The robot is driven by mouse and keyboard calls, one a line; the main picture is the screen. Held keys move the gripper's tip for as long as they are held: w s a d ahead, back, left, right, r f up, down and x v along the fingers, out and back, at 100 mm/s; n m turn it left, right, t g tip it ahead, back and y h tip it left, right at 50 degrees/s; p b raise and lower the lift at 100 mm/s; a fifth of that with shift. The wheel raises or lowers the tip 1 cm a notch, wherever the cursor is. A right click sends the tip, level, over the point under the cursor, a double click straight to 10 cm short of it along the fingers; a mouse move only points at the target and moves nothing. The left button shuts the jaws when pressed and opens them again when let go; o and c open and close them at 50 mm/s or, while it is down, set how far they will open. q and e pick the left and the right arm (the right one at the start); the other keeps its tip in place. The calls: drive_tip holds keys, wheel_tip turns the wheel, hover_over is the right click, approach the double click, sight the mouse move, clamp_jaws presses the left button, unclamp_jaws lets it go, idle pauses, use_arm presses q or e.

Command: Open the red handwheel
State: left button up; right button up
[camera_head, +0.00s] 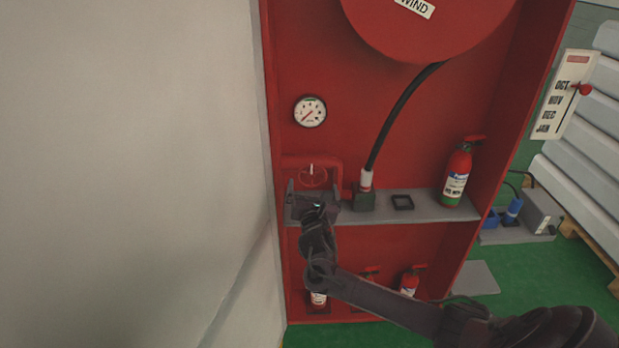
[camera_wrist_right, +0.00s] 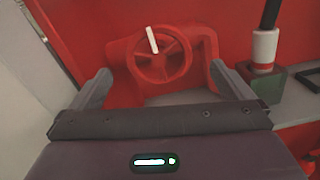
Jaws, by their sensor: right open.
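The red handwheel (camera_head: 313,176) sits on a red pipe at the left of the red cabinet, just above the grey shelf. In the right wrist view the handwheel (camera_wrist_right: 160,54) faces me, with a white mark on its rim at the upper left of its middle. My right gripper (camera_head: 312,190) is in front of it, and its two fingers stand wide apart on either side of the wheel in the right wrist view (camera_wrist_right: 160,80). The fingers hold nothing; whether they touch the wheel or pipe I cannot tell. My left gripper is not in view.
A pressure gauge (camera_head: 310,111) is above the wheel. A black hose (camera_head: 398,115) with a white fitting (camera_head: 366,180) comes down right of it. A fire extinguisher (camera_head: 457,176) stands on the shelf (camera_head: 420,210). A pale wall (camera_head: 130,150) is close on the left.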

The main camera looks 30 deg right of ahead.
sight(312, 177)
drive_tip(key=x, duration=0.5)
drive_tip(key=shift+w+a, duration=0.1)
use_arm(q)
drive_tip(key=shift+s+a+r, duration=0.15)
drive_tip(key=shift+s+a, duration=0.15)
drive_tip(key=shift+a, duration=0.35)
use_arm(e)
drive_tip(key=shift+w+d, duration=0.35)
drive_tip(key=shift+w, duration=0.2)
drive_tip(key=shift+c, duration=0.3)
drive_tip(key=c, duration=0.8)
